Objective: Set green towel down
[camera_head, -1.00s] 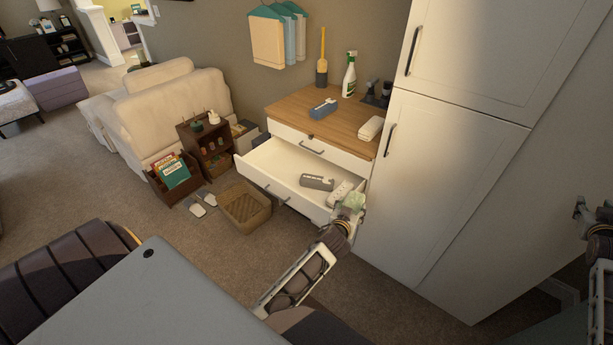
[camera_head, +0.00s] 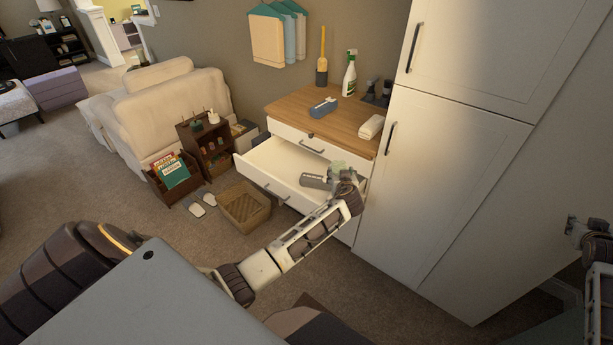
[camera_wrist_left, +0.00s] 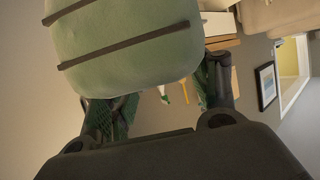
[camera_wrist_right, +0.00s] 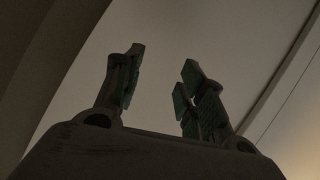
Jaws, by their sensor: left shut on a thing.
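The green towel (camera_head: 338,167) is a small rolled bundle. It fills much of the left wrist view (camera_wrist_left: 125,45), where two dark bands cross it. My left gripper (camera_head: 345,177) is shut on it and holds it over the right part of the open white drawer (camera_head: 265,164), close to the dresser front. I cannot tell whether the towel touches anything in the drawer. My right gripper (camera_wrist_right: 158,80) is open and empty; in the head view it shows at the right edge, in front of the white cabinet side.
A grey object (camera_head: 313,181) lies in the drawer. The wooden dresser top (camera_head: 290,104) bears a blue box (camera_head: 323,108), a spray bottle (camera_head: 349,74) and a rolled white towel (camera_head: 370,127). A tall white cabinet (camera_head: 440,180) stands close on the right. A wicker basket (camera_head: 245,207) is on the floor.

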